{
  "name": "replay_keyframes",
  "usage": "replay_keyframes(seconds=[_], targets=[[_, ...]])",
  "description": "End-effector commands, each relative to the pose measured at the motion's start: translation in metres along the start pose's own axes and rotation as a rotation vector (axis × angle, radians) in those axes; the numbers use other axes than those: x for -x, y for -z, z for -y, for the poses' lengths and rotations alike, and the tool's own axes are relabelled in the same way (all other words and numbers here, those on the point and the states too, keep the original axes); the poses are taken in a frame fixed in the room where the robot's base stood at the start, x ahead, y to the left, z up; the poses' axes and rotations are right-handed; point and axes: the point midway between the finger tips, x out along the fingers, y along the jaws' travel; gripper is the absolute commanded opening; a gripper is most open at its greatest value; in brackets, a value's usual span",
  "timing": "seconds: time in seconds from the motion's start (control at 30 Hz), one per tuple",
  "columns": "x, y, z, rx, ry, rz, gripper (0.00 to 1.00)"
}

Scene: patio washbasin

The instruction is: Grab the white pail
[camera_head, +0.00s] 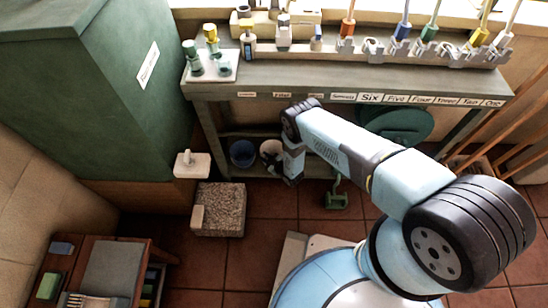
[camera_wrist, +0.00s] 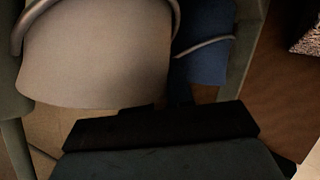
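The white pail (camera_head: 271,148) stands on the low shelf under the green bench, partly hidden by my arm in the head view. It fills the upper left of the wrist view (camera_wrist: 98,55), with parts of its metal handle at both sides. My gripper (camera_head: 291,180) is low in front of the bench, at the pail's right in the head view. In the wrist view only its dark body (camera_wrist: 165,137) shows, below the pail. Its fingertips cannot be made out, nor whether they touch the pail.
A blue pail (camera_head: 242,153) stands close beside the white one; it also shows in the wrist view (camera_wrist: 205,58). A green bench leg (camera_head: 209,128) is to the left. A green stand (camera_head: 336,198) and a stone block (camera_head: 219,209) are on the tiled floor nearby.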

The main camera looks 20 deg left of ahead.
Motion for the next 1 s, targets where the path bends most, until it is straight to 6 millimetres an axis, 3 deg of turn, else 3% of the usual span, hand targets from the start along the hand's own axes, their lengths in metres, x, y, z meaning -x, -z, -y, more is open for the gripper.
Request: replay_keyframes(seconds=[0.2,0.77,1.0], targets=[[0.0,0.0,0.001,0.0,0.001,0.001,0.0],[0.0,0.0,0.0,0.0,0.001,0.001,0.0],[0.005,0.015,-0.006,0.0,0.0,0.0,0.0]])
